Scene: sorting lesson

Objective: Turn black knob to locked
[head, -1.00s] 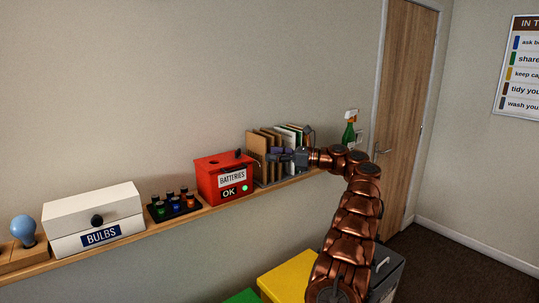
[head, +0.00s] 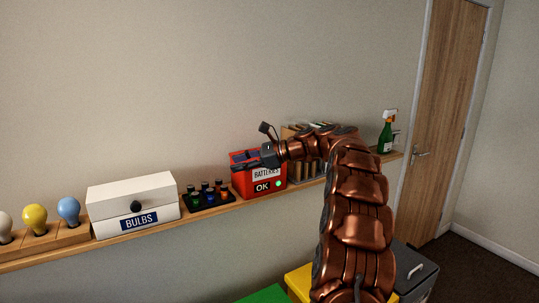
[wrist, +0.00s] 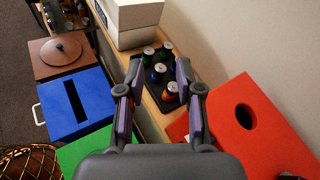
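The black knob (head: 136,207) is on the front of the white box (head: 105,194) labelled BULBS, which stands on the wall shelf. I cannot read the knob's lock position at this size. The white box (wrist: 132,14) is also at the top of the wrist view, where the knob cannot be made out. My gripper (head: 244,158) is in front of the red batteries box, to the right of the white box and apart from it. In the wrist view my gripper (wrist: 160,66) has its fingers spread with nothing held between them.
A black tray with several batteries (head: 208,196) stands between the white box and the red batteries box (head: 279,186). Bulbs in a wooden holder (head: 58,237) stand left of the white box. Blue (wrist: 75,105) and green (wrist: 90,150) bins are below the shelf.

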